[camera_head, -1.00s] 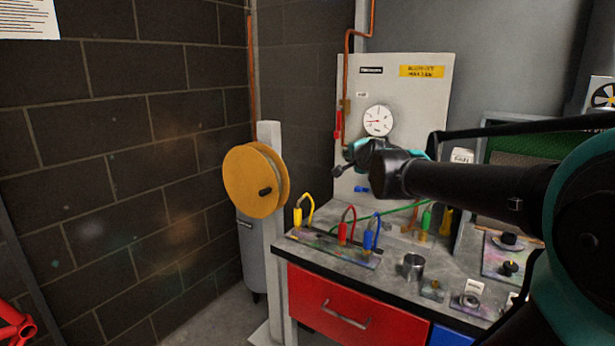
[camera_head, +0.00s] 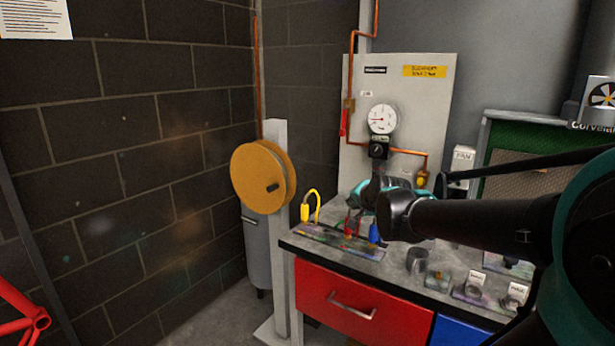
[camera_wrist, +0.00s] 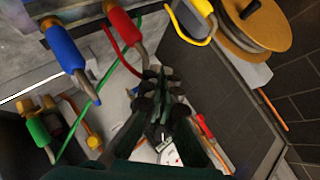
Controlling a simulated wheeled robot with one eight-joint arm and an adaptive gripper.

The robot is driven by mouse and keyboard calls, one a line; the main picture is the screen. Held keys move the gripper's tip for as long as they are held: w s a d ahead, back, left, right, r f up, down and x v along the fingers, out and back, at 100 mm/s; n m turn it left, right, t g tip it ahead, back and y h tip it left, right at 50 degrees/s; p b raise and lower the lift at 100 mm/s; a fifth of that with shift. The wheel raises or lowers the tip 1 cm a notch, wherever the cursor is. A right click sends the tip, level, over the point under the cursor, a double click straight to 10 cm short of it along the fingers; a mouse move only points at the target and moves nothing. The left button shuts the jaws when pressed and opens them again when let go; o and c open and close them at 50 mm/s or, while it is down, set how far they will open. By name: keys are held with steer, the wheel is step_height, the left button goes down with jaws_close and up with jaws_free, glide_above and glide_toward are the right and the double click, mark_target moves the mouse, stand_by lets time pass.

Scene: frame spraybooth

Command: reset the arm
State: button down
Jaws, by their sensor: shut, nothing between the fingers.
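My gripper (camera_head: 362,197) is in front of the grey panel, over the back of the workbench, at the end of my arm coming in from the right. It is seen small and partly covered by my own wrist in the head view. In the wrist view my gripper (camera_wrist: 162,78) has its fingers together with nothing held between them.
An orange reel (camera_head: 258,178) stands left on a post. A gauge (camera_head: 382,118) and copper pipe are on the panel. A metal cup (camera_head: 416,262) and small labelled items crowd the bench.

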steer(key=s+d+f+n+g+h, duration=0.1)
steer(key=s+d+f+n+g, duration=0.2)
steer(key=s+f, duration=0.8)
steer(key=s+d+f+n+g+h, duration=0.1)
steer(key=s+f+n+g, duration=0.3)
steer(key=s+f, duration=0.8)
steer(key=shift+s+d+f+n+g, duration=0.3)
steer(key=shift+d+n, duration=0.5)
steer(key=shift+d, duration=0.1)
